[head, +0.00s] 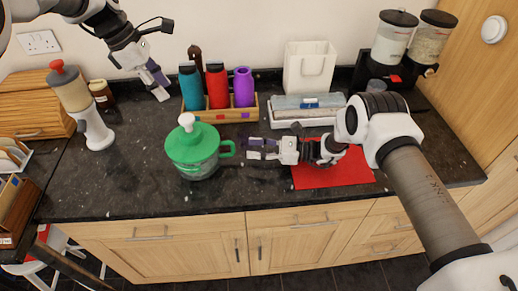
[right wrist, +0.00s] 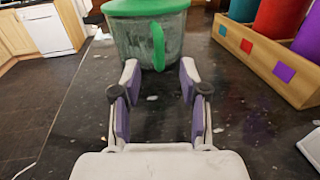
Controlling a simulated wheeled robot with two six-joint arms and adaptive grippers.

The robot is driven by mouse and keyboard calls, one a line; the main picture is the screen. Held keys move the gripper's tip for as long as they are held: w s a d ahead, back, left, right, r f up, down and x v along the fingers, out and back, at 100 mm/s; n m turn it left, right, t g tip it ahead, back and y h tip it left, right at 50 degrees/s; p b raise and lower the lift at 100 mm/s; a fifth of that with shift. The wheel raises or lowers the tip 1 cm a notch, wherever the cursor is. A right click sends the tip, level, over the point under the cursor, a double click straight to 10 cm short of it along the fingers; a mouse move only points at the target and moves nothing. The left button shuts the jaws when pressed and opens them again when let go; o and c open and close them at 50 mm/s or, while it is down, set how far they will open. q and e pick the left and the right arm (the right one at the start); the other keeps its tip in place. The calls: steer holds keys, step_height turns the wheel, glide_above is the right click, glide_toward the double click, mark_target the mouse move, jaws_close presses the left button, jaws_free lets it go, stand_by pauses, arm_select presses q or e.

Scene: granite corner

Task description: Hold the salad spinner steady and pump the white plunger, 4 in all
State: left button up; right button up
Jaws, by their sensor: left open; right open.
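The salad spinner (head: 198,152) stands upright on the dark counter, with a green lid, a clear bowl and a green side handle (head: 228,149) that faces right. Its white plunger (head: 186,121) sticks up from the lid. My right gripper (head: 250,149) is open and empty, just right of the handle. In the right wrist view the handle (right wrist: 158,46) lies ahead, between the open fingers (right wrist: 157,85) and beyond their tips. My left gripper (head: 163,90) is open and empty, raised behind and left of the spinner, apart from it.
A wooden holder (head: 240,115) with several coloured bottles stands behind the spinner. A red mat (head: 335,178) lies under my right arm. A white dispenser (head: 88,115) with a red knob stands left. The counter's front edge is near, and counter left of the spinner is clear.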

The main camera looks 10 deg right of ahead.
mark_target(232, 146)
steer(key=x, duration=0.7)
steer(key=shift+a+f, duration=0.1)
steer(key=shift+a, duration=0.05)
steer(key=shift+s, duration=0.1)
jaws_close()
arm_select(q)
jaws_close()
stand_by(0.7)
